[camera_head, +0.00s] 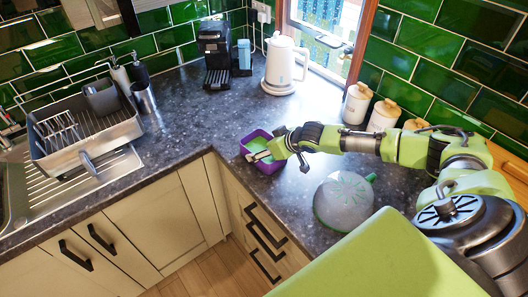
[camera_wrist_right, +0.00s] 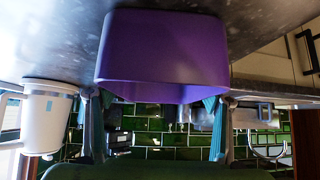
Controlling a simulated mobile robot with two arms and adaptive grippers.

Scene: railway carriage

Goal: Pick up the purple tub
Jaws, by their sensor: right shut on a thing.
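The purple tub (camera_head: 269,168) is near the counter's front edge, by the inner corner, with a light green inside. My right gripper (camera_head: 270,152) reaches it from the right and is shut on it. In the right wrist view the purple tub (camera_wrist_right: 165,50) fills the upper middle, between the two fingers. That view looks upside down, with the counter at the top. I cannot tell whether the tub's base touches the counter. My left gripper is not in view.
A white kettle (camera_head: 285,66), coffee machine (camera_head: 215,54) and white canisters (camera_head: 357,103) stand at the back. A dish rack (camera_head: 88,132) is left. The counter behind the tub is clear.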

